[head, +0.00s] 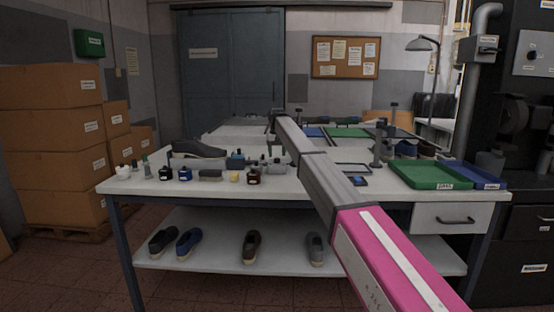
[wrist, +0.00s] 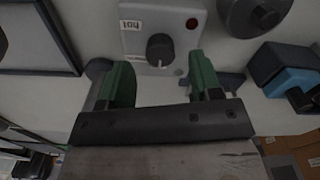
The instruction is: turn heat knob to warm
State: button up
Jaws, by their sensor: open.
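In the wrist view, a round black heat knob (wrist: 160,50) sits on a light grey panel (wrist: 140,40). A label (wrist: 131,25) that seems to read "hot" is at the panel's upper left, and a small red lamp (wrist: 192,24) is at its upper right. My gripper (wrist: 165,72) is open, with one green finger on each side below the knob. The knob lies just beyond the gap between the fingertips; I see no contact. The knob's pointer is too small to read. In the head view, the panel cannot be made out near the far end of my arm.
A blue and black object (wrist: 285,72) and a round grey part (wrist: 255,15) are right of the panel; a dark-framed tray (wrist: 40,40) is left. In the head view, the white table (head: 290,185) holds bottles, a dark shoe (head: 197,149) and a green tray (head: 430,174).

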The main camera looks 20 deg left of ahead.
aim_at(277, 160)
jog(key=shift+f, duration=1.4)
jog(key=shift+c, duration=0.3)
jog(key=c, duration=0.9)
jog(key=shift+m, duration=0.3)
jog(key=m, duration=0.5)
jog(key=shift+a+m, duration=0.1)
jog(key=shift+m, duration=0.2)
jog(key=m, duration=0.5)
jog(key=shift+m, duration=0.4)
